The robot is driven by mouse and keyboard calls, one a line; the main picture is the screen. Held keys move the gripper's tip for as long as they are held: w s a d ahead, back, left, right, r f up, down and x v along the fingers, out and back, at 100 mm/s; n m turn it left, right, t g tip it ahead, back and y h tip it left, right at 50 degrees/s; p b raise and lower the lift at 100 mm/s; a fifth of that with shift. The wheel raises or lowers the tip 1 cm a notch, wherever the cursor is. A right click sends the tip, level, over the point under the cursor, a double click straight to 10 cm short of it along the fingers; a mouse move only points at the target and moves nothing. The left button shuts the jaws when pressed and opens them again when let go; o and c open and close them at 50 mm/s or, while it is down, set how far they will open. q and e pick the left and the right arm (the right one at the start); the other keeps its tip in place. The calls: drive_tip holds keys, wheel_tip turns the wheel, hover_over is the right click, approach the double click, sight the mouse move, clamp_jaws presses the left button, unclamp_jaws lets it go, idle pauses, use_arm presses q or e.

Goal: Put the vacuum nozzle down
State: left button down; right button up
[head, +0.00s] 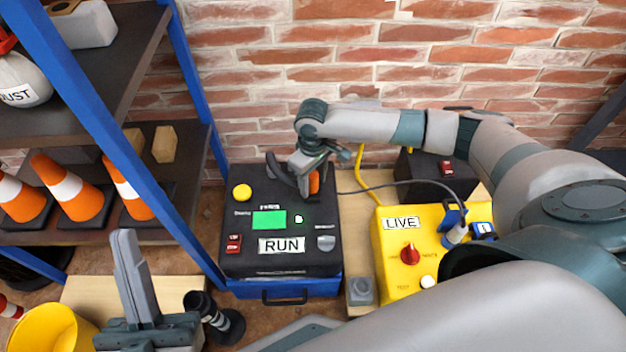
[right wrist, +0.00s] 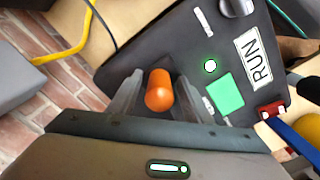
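The vacuum nozzle, as far as I can tell, is the piece with the orange grip (head: 314,183) at the back of the black RUN tester (head: 237,262). Its round orange end (right wrist: 160,92) shows in the right wrist view between the two fingers. My right gripper (head: 312,172) reaches over the tester from the right, pointing down.
The yellow LIVE box (head: 390,250) stands right of the tester, with a dark cable running over it. A blue-framed shelf (head: 150,180) with cones stands at left. A brick wall (head: 400,60) closes the back. A yellow bucket (head: 55,328) is at lower left.

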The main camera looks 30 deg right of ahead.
sight(313, 174)
drive_tip(key=shift+r, duration=0.1)
idle(0.3)
drive_tip(key=shift+r, duration=0.4)
wheel_tip(313, 174, up, 5)
drive_tip(key=shift+f+p, duration=0.1)
drive_tip(key=shift+p, duration=0.95)
wheel_tip(313, 174, up, 5)
drive_tip(key=shift+r+p, duration=0.1)
drive_tip(key=shift+p, duration=0.65)
use_arm(q)
wheel_tip(313, 174, down, 10)
drive_tip(key=w+d+g+y, duration=0.1)
drive_tip(key=w+d+g, duration=0.1)
drive_tip(key=g, duration=0.5)
drive_tip(key=shift+w+f+y, duration=0.2)
drive_tip(key=shift+w+y, duration=0.2)
drive_tip(key=shift+w, duration=0.05)
use_arm(e)
drive_tip(key=shift+r, duration=0.65)
use_arm(q)
drive_tip(key=shift+d, duration=0.1)
